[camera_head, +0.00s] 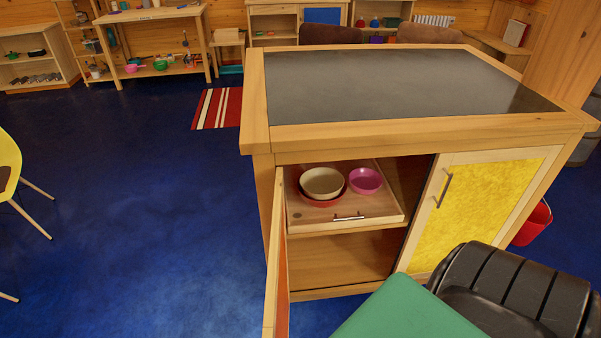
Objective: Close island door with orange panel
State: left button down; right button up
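The wooden island (420,128) with a dark top stands right of centre. Its left door (283,255), seen nearly edge-on, is swung open toward me, and a strip of its orange panel shows on the inner face. Inside the open compartment is a wooden drawer or pull-out shelf (350,212) with a handle, holding bowls. The right door with a yellow panel (479,205) is shut and has a metal handle. Neither of my grippers shows in the head view.
A beige bowl (322,183) and a pink bowl (365,181) sit in the compartment. A green surface (410,312) and a black ribbed object (515,295) are close at the lower right. A red bucket (533,224) stands right of the island. Blue floor on the left is clear, with a yellow chair (10,165) at the edge.

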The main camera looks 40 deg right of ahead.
aim_at(275, 324)
jog(key=i+j+z, duration=0.1)
jog(key=z, duration=0.3)
jog(key=j+z, duration=0.55)
jog(key=z, duration=0.2)
jog(key=j+z, duration=0.25)
jog(key=z, duration=0.15)
jog(key=i, duration=0.05)
